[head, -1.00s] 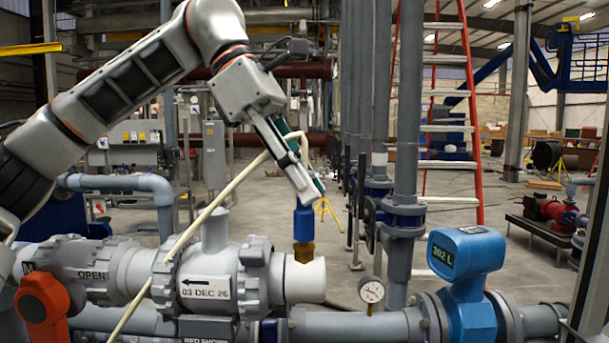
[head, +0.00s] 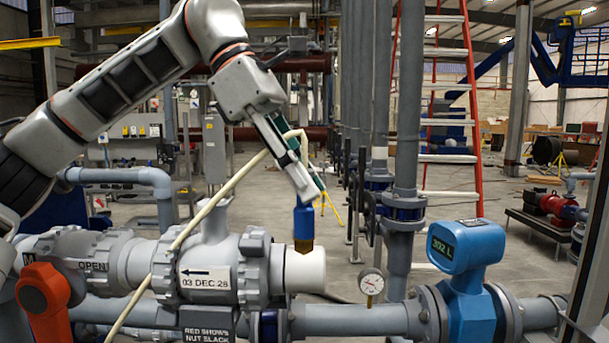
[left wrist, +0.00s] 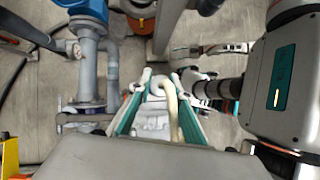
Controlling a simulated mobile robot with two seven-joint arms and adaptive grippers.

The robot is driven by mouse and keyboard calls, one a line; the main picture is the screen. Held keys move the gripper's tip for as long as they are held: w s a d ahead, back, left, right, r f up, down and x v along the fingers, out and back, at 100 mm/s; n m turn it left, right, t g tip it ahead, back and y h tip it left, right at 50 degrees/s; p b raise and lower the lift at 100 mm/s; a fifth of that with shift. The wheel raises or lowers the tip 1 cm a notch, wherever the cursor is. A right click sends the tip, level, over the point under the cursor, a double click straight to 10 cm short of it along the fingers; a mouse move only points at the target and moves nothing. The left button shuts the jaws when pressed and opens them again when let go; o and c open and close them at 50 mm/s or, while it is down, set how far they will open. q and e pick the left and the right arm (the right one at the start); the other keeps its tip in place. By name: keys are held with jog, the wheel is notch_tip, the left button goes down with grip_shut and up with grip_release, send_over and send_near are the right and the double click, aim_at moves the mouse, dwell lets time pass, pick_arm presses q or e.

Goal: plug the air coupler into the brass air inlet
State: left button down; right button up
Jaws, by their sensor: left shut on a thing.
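My left gripper (head: 303,186) is shut on the air coupler (head: 303,222), a blue upright cylinder hanging below the fingertips. The brass air inlet (head: 303,247) stands on top of the white pipe end (head: 308,272). The coupler's lower end meets the top of the brass, and only a short band of brass shows below it. I cannot tell how far the coupler is seated. A cream hose (head: 235,182) loops over the gripper and runs down left across the valve. In the left wrist view, the hose (left wrist: 171,100) passes between my left fingers (left wrist: 160,112); the coupler cannot be made out there.
A grey valve body (head: 215,262) with a dated label and an orange handle (head: 42,295) lie left of the inlet. A pressure gauge (head: 371,284) and a blue flow meter (head: 466,255) stand to the right. Vertical grey pipes (head: 405,130) rise behind.

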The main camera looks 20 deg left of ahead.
pick_arm(q)
jog(key=c, duration=1.8)
grip_release()
jog(key=v, duration=1.2)
